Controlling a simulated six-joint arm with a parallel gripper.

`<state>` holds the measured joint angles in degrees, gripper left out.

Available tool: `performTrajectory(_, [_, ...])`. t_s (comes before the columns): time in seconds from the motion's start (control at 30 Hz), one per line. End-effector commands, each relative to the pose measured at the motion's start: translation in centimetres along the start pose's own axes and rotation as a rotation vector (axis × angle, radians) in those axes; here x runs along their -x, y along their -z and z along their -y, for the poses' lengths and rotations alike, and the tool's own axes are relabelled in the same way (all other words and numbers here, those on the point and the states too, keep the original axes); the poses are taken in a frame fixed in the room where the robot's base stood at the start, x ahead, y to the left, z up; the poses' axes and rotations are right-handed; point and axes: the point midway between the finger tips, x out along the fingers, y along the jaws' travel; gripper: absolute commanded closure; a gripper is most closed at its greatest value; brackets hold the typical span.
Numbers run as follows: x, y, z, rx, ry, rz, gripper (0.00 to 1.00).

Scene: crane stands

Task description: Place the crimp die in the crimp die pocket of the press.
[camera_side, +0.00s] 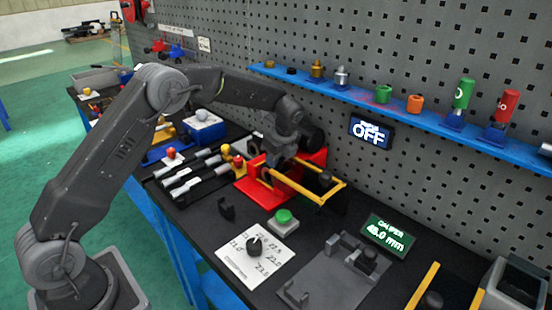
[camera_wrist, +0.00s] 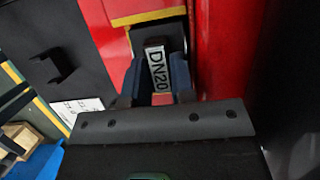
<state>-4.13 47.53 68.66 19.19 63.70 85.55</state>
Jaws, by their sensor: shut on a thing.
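The press is red and stands against the pegboard in the side view (camera_side: 258,194); its red body also fills the upper part of the wrist view (camera_wrist: 215,45). My gripper (camera_wrist: 157,82) is shut on the crimp die (camera_wrist: 158,68), a small piece with a white label reading DN20. Die and fingers are over a dark recess in the press, just below a yellow stripe (camera_wrist: 150,17). I cannot tell whether the die touches the recess floor. In the side view my gripper (camera_side: 277,160) is low over the press, and the die is hidden there.
A yellow bar frame (camera_side: 322,197) juts out on the press's right. A green button (camera_side: 283,216), a dial plate (camera_side: 257,252) and a dark clip (camera_side: 227,208) are in front. Several tools (camera_side: 190,182) lie left. A blue shelf (camera_side: 395,115) runs behind.

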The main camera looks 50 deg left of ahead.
Motion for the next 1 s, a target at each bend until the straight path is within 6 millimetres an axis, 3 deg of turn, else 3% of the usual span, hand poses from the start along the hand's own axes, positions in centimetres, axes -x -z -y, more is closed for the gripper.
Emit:
performTrajectory(0.2, [-0.2,0.1,0.1,0.000,0.002,0.000,1.00])
performTrajectory(0.23, [-0.3,0.1,0.0,0.000,0.000,0.000,0.75])
performTrajectory(0.33, [-0.3,0.1,0.0,0.000,0.000,0.000,0.66])
performTrajectory(0.67, [0.4,0.0,0.0,0.000,0.002,0.000,0.66])
performTrajectory(1.0, [6.8,0.0,0.1,-0.001,0.004,-0.001,0.66])
